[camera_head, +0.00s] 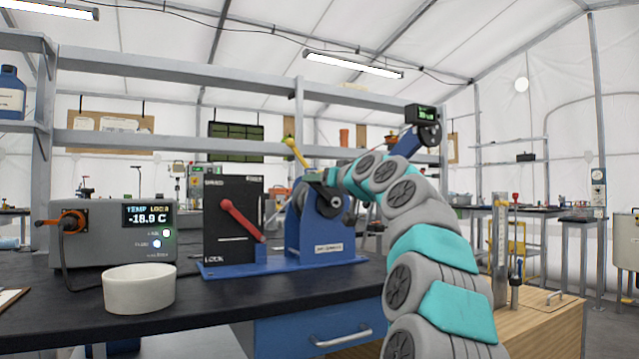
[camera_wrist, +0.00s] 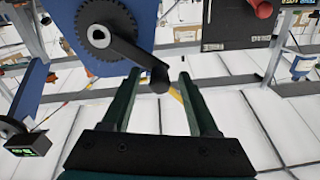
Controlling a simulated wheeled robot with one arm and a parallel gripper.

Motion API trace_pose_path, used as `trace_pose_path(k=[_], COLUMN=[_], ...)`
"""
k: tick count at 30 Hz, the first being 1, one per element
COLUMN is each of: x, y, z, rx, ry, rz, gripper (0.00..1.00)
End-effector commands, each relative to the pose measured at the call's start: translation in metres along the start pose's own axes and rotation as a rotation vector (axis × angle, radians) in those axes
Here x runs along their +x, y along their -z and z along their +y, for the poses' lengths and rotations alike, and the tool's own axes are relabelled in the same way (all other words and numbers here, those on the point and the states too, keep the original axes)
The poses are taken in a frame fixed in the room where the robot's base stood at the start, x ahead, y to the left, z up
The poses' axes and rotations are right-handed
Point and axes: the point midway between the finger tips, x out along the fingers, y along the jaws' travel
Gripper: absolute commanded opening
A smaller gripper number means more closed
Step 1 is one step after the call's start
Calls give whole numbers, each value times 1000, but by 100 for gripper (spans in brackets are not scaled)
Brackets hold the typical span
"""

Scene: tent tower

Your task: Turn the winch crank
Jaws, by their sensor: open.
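The winch has a blue body (camera_head: 318,232) on a blue base plate on the dark bench. Its black crank arm (camera_wrist: 128,52) runs from a toothed hub (camera_wrist: 98,36) to a round end in the wrist view. A yellow handle (camera_head: 294,150) sticks up and left by my gripper (camera_head: 318,178); a bit of yellow also shows behind the crank's end in the wrist view. My gripper (camera_wrist: 160,76) is open, its two dark green fingers on either side of the crank's end. I cannot tell whether a finger touches it. My wrist partly hides the winch.
A black panel (camera_head: 222,200) with a red lever (camera_head: 240,219) stands left of the winch. A grey temperature box (camera_head: 100,240) and a white bowl (camera_head: 139,288) are further left. Shelf rails run behind. A wooden block (camera_head: 545,318) with upright tools is at right.

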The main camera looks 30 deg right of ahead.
Motion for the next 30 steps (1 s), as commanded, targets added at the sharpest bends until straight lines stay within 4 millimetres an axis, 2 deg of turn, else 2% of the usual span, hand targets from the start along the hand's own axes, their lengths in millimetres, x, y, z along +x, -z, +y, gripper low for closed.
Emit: trace_pose_path(k=[8,18,30], x=[-23,-66,-73], y=[-2,1,-1], z=[0,0,0], rx=[2,2,0], ry=[1,0,-1], rz=[-2,3,-1], gripper=[60,60,60])
